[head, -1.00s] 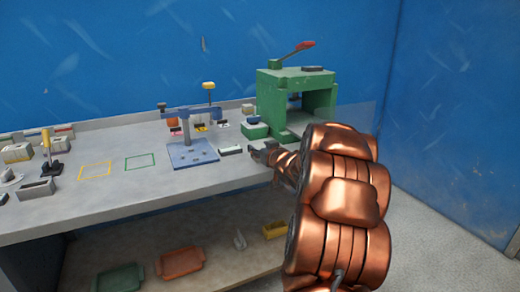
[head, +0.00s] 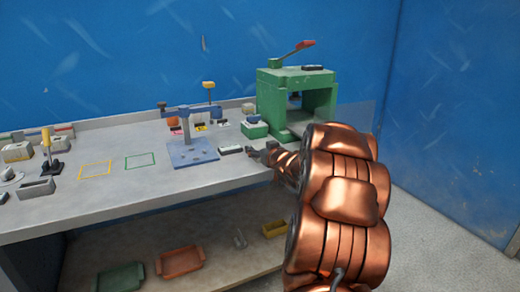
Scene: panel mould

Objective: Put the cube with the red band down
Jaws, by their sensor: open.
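My gripper (head: 254,153) is at the end of my copper-coloured arm, low over the right part of the bench. Its fingers point left and look apart, with nothing visible between them. A small pale block with a dark top (head: 230,150) lies on the bench just left of the fingertips. I cannot make out a cube with a red band for certain. My arm hides part of the bench's right end.
A blue fixture (head: 192,155) stands mid-bench, and a green press (head: 297,90) with a red-tipped lever stands behind my gripper. Yellow (head: 96,162) and green (head: 140,154) outlined squares are empty. Green, orange (head: 180,262) and yellow trays sit on the lower shelf.

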